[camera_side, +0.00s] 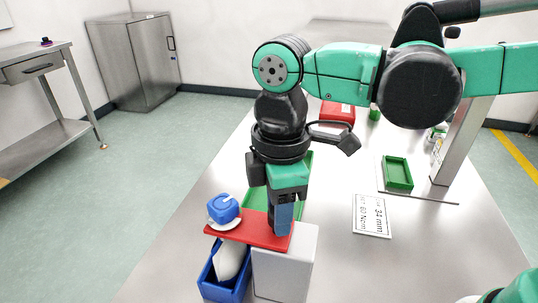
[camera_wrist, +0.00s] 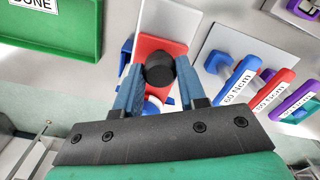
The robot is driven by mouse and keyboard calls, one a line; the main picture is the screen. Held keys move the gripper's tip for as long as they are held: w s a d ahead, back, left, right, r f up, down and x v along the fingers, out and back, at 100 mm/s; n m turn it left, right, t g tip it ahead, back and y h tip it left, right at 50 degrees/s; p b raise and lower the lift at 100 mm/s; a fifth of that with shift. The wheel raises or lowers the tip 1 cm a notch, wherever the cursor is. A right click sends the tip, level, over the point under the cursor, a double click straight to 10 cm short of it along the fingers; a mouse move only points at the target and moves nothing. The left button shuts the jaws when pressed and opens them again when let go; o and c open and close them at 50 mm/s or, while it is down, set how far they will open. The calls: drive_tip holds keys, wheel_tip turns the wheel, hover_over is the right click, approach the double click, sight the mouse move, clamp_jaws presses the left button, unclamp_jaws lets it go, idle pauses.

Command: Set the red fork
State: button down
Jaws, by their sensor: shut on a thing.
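The red fork (camera_side: 255,231) is a flat red plate lying across the top of a light grey block (camera_side: 285,265), its left end reaching out past the block. A blue cap (camera_side: 223,208) with a white rim sits at that left end. My gripper (camera_side: 284,218) is over the fork's right part. In the wrist view, its blue fingers are shut on a round black knob (camera_wrist: 160,68), with the red fork (camera_wrist: 150,47) showing under and around it. The cap is mostly hidden there. Whether the fork rests fully on the block is hard to tell.
A blue bin (camera_side: 213,284) with a white object stands below the cap. A green tray marked DONE (camera_wrist: 82,28) lies beside the block. Blue, red and purple Ncm-labelled tools (camera_wrist: 268,85) stand on the other side. A printed card (camera_side: 372,215) and small green tray (camera_side: 397,172) lie right.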

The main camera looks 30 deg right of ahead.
drive_tip(key=shift+s+d, duration=1.75)
drive_tip(key=shift+c, duration=2.4)
unclamp_jaws()
drive_tip(key=shift+r, duration=0.1)
drive_tip(key=shift+r, duration=2.7)
